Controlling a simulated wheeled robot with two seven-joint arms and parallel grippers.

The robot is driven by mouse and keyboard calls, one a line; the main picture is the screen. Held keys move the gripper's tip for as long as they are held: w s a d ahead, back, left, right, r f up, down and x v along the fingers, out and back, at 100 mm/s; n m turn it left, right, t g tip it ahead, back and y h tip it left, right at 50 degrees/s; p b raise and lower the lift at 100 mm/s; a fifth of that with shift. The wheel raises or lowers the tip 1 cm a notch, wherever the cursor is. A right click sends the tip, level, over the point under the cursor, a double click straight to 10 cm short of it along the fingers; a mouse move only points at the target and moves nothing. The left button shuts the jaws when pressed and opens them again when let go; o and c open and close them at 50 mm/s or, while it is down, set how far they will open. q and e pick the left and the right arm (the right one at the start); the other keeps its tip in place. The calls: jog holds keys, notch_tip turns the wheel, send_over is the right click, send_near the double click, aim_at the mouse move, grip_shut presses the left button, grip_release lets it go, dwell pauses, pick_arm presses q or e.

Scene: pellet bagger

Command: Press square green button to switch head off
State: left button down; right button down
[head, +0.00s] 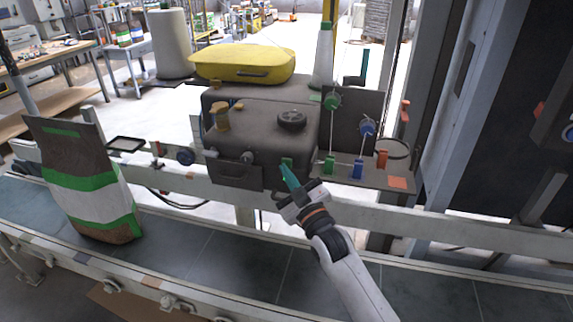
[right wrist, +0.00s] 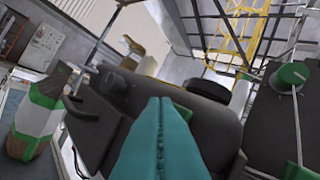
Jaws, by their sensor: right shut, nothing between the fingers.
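The dark grey sewing head (head: 262,135) stands behind the conveyor, with a black round knob on top and a yellow cover behind it. A small square green button (head: 287,161) shows low on its front, at the right. My right gripper (head: 285,170) has teal fingers, shut and empty, pointing up at the button from just below it. I cannot tell whether they touch. In the right wrist view the shut fingers (right wrist: 160,103) point at the head's dark front (right wrist: 98,125) and hide part of it. My left gripper is not in view.
A brown, green and white bag (head: 85,190) stands on the conveyor (head: 240,262) at left. Thread guides with green and blue knobs (head: 367,127) stand right of the head. A pale rail (head: 460,228) runs along the conveyor's back.

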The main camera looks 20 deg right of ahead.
jog(key=shift+w+d, duration=0.25)
jog(key=shift+w, duration=0.15)
dwell(0.8)
jog(key=shift+s+a+p, duration=0.3)
jog(key=shift+s+a, duration=0.25)
jog(key=shift+s, duration=0.25)
jog(key=s+a, duration=0.1)
jog(key=s+a+p, duration=0.1)
jog(key=s, duration=0.1)
jog(key=s+a+p, duration=0.1)
jog(key=s, duration=0.1)
jog(key=shift+a, duration=0.15)
dwell(0.4)
